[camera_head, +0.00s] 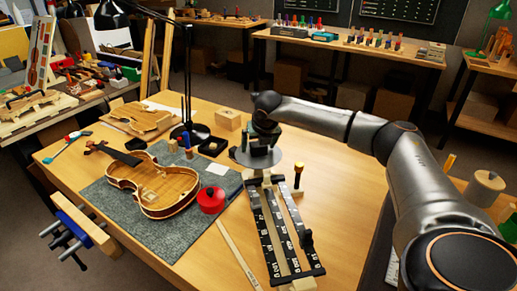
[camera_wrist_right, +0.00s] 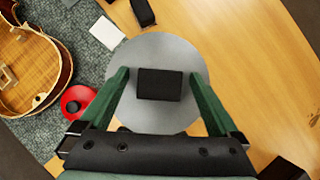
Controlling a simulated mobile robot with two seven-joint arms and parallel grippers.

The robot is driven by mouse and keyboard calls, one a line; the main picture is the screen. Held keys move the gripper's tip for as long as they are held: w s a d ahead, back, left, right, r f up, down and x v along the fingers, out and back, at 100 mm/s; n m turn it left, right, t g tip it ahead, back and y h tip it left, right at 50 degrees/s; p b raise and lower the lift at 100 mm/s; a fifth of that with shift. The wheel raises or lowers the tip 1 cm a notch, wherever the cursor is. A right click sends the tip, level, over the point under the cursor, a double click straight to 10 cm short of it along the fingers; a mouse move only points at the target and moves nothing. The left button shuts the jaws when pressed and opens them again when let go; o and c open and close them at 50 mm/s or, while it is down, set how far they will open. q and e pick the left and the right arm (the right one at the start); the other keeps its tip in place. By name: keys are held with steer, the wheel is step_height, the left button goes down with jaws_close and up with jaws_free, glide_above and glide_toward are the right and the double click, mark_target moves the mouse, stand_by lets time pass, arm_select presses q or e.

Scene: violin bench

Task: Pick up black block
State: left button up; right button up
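The black block (camera_wrist_right: 160,84) sits on a round grey pan (camera_wrist_right: 190,60) in the right wrist view. My right gripper (camera_wrist_right: 160,75) has its two green fingers on either side of the block, with a visible gap on both sides. It is open and not touching the block. In the head view the right gripper (camera_head: 258,156) is over the grey pan (camera_head: 271,167), which belongs to a balance with black numbered beams (camera_head: 270,232). The block is not clearly told apart from the dark gripper there. My left gripper is not in view.
A violin (camera_head: 155,183) lies on a grey mat (camera_head: 168,240) at the left, with a red round container (camera_head: 211,199) beside it. Bare table lies to the right.

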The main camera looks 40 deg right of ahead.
jaws_close()
stand_by(0.6)
steer(key=shift+r, duration=0.15)
steer(key=shift+r, duration=0.25)
step_height(320, 180, up, 2)
steer(key=shift+r+b, duration=0.1)
steer(key=shift+b, duration=0.25)
steer(key=s+a+r+b, duration=0.2)
steer(key=s+a+r, duration=0.7)
steer(key=a+r, duration=0.1)
steer(key=shift+s+a, duration=0.25)
